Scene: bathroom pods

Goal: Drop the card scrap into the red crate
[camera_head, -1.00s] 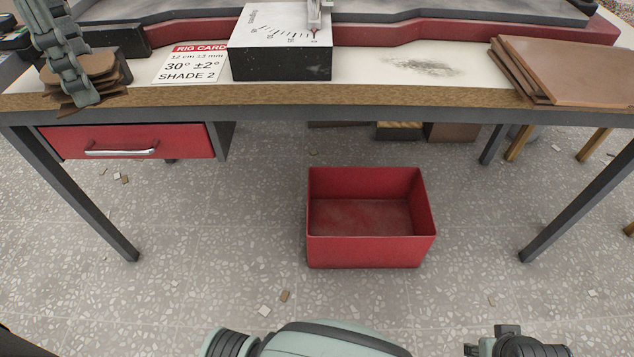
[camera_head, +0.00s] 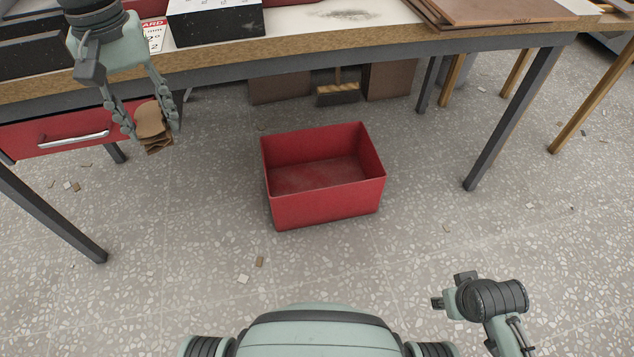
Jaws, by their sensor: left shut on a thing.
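My left gripper (camera_head: 146,122) is shut on the card scrap (camera_head: 151,122), a small brown stack of ragged pieces. It holds the scrap in front of the bench edge, over the red drawer's right part in the picture. The red crate (camera_head: 327,203) is open and stands on the floor at the middle; its visible inside is empty. The gripper and scrap are to the left of the crate, apart from it. My right arm shows at the lower right, but its fingertips cannot be made out.
The workbench (camera_head: 330,55) runs across the top, with a red drawer (camera_head: 60,135) and dark legs (camera_head: 515,115). Brown sheets (camera_head: 500,10) lie on its right. A brush (camera_head: 337,92) and brown boxes stand underneath. The floor around the crate is mostly clear, with small chips.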

